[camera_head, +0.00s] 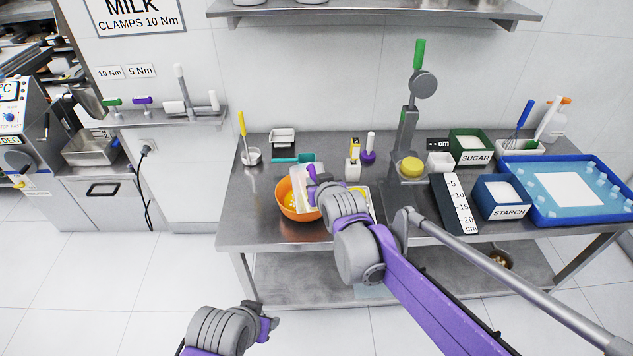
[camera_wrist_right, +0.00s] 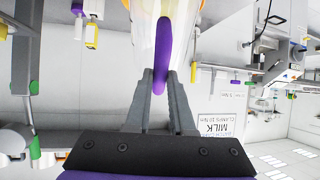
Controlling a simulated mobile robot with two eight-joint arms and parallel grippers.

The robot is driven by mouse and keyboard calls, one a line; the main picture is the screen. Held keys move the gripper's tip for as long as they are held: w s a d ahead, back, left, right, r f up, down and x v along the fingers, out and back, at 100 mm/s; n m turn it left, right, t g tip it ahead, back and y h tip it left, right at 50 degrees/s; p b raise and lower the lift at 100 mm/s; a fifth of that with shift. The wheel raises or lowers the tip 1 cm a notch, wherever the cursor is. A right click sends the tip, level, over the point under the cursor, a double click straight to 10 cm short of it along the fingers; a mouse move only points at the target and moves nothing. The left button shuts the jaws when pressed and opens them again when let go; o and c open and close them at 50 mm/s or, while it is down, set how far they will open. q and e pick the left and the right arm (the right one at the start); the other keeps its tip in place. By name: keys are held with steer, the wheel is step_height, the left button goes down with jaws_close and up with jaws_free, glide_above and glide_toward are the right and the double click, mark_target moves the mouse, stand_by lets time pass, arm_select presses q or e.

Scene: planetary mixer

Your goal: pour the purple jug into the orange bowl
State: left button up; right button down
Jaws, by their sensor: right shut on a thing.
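The orange bowl (camera_head: 283,209) stands on the steel table, left of the middle in the head view, with something yellow inside. The jug (camera_head: 303,190) is pale and see-through with a purple handle. It is over the bowl's right part and looks tilted. My right gripper (camera_head: 318,180) is shut on the purple handle, which shows between its fingers in the right wrist view (camera_wrist_right: 161,55). My right wrist hides part of the jug and the table behind it. My left gripper (camera_head: 268,327) is low in the head view, in front of the table, its fingers barely visible.
A steel stand with a green handle (camera_head: 419,54) rises right of my wrist. A starch box (camera_head: 503,197), a sugar box (camera_head: 470,146) and a blue tray (camera_head: 566,215) fill the table's right. The table's front-left corner is clear.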

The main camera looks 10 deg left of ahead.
arm_select(q)
steer(key=shift+r, duration=0.1)
stand_by(0.3)
arm_select(e)
steer(key=shift+w+a+r+g+p, duration=0.25)
steer(key=shift+w+r+g+p, duration=0.15)
steer(key=shift+p, duration=0.2)
arm_select(q)
steer(key=shift+w+r, duration=0.35)
steer(key=shift+r, duration=0.55)
arm_select(e)
steer(key=shift+w+f+h, duration=0.15)
steer(key=shift+w+h, duration=0.05)
steer(key=shift+h, duration=0.1)
arm_select(q)
steer(key=shift+s, duration=0.1)
arm_select(e)
steer(key=shift+s, duration=0.1)
steer(key=shift+w+a+r+g+p, duration=0.25)
steer(key=shift+w+g+p, duration=0.15)
steer(key=shift+g+p, duration=0.15)
steer(key=shift+w, duration=0.15)
arm_select(q)
steer(key=shift+w+r, duration=0.4)
steer(key=shift+r, duration=0.4)
arm_select(e)
steer(key=shift+w+a+f+g+h, duration=0.1)
steer(key=shift+w+f+g+h, duration=0.1)
steer(key=shift+g+h, duration=0.1)
